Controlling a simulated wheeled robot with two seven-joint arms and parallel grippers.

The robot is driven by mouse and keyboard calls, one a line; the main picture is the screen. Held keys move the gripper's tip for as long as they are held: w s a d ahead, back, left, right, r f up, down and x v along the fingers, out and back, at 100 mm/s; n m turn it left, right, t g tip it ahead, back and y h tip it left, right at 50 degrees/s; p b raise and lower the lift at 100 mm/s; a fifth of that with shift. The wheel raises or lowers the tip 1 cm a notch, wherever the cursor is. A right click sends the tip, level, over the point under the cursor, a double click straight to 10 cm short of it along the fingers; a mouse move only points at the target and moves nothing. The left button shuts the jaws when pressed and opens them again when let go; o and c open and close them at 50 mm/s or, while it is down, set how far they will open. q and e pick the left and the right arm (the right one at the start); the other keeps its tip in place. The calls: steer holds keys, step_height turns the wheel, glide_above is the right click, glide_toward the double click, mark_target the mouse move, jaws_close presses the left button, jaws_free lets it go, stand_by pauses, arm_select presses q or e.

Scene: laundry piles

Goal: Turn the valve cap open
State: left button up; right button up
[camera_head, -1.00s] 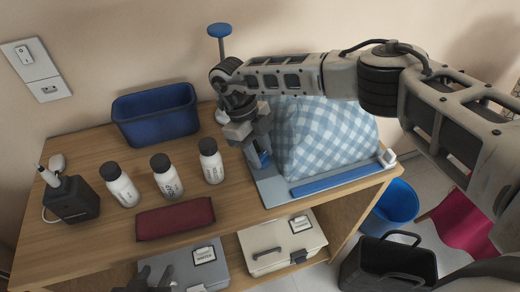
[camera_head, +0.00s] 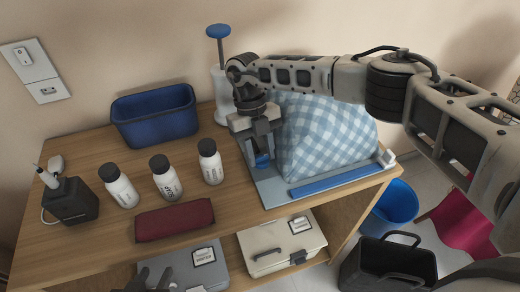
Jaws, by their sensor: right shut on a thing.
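My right gripper (camera_head: 262,155) points down at the left end of the light blue-grey board (camera_head: 275,198) on the table. A blue-and-white checked bag (camera_head: 325,140) stands on the board just right of the gripper. My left gripper (camera_head: 155,280) shows only in part at the bottom edge, in front of the table, with its dark fingers apart and nothing visible between them.
A blue bar (camera_head: 336,181) lies along the board's front. Several white bottles (camera_head: 165,180), a dark red cloth (camera_head: 175,220), a black device (camera_head: 70,201) and a blue bin (camera_head: 155,117) are on the table. A blue-topped pump (camera_head: 218,32) stands behind my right wrist.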

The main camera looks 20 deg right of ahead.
arm_select(q)
steer(key=shift+s+f, duration=0.15)
arm_select(e)
steer(key=shift+w+r+m+y, duration=0.15)
steer(key=shift+m+y, duration=0.15)
steer(key=shift+m, duration=0.3)
arm_select(q)
steer(key=shift+w, duration=0.2)
steer(key=shift+w+r, duration=0.1)
steer(key=shift+r, duration=0.1)
arm_select(e)
steer(key=o, duration=1)
arm_select(q)
steer(key=shift+d+f+b, duration=0.25)
steer(key=shift+f+b, duration=0.3)
steer(key=shift+b, duration=0.7)
arm_select(e)
steer(key=shift+v, duration=7.9)
steer(key=shift+d, duration=0.15)
